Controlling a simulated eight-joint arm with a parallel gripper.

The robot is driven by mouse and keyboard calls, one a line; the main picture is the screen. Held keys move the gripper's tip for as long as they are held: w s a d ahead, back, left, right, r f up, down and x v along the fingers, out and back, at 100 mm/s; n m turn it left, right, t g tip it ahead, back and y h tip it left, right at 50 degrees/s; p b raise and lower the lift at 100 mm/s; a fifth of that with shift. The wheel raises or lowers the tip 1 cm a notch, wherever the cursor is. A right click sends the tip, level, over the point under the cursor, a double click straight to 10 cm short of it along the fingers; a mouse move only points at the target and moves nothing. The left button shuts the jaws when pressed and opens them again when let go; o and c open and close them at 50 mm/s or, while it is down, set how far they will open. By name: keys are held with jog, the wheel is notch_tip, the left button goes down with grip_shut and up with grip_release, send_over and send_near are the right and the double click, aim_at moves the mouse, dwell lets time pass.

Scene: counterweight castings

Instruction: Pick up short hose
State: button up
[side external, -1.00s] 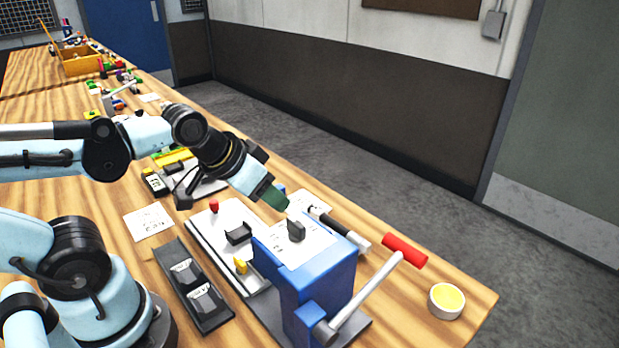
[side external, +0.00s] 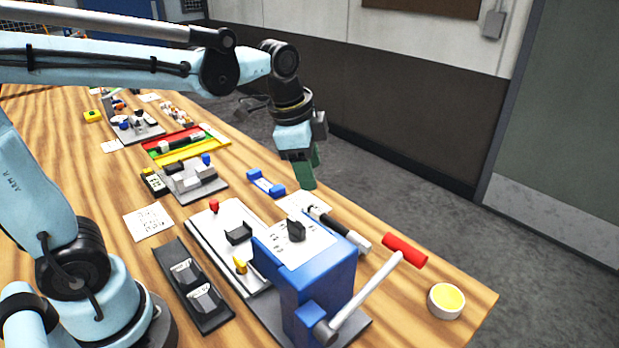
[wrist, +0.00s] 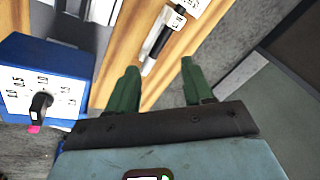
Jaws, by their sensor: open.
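A short black hose (side external: 336,227) with pale ends lies on the wooden table, between the blue machine and the table's far edge. In the wrist view the hose (wrist: 157,42) appears just ahead of the gap between my fingertips, its near pale end closest to them. My gripper (side external: 306,181) is open and empty, with green fingers pointing down. It hangs in the air above and behind the hose, apart from it. In the wrist view both green fingers of my gripper (wrist: 160,68) show spread apart.
A blue machine (side external: 322,276) with a dial stands close beside the hose, its red-handled lever (side external: 405,250) reaching right. A white card (side external: 297,201) lies at the hose's far end. A blue part (side external: 266,184) lies farther left. A yellow-topped round tub (side external: 446,300) sits near the table corner.

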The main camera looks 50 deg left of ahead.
jog(key=w+d+f+m+g, duration=0.2)
jog(key=w+m+g, duration=0.1)
jog(key=w+m, duration=0.3)
jog(key=m, duration=0.2)
send_over(335, 222)
jog(key=f, duration=0.7)
jog(key=shift+w+d, duration=0.1)
jog(key=shift+w, duration=0.25)
jog(key=shift+s+f, duration=0.2)
jog(key=shift+f, duration=1.2)
jog(key=shift+s+f, duration=0.15)
jog(key=shift+f, duration=1.25)
grip_shut()
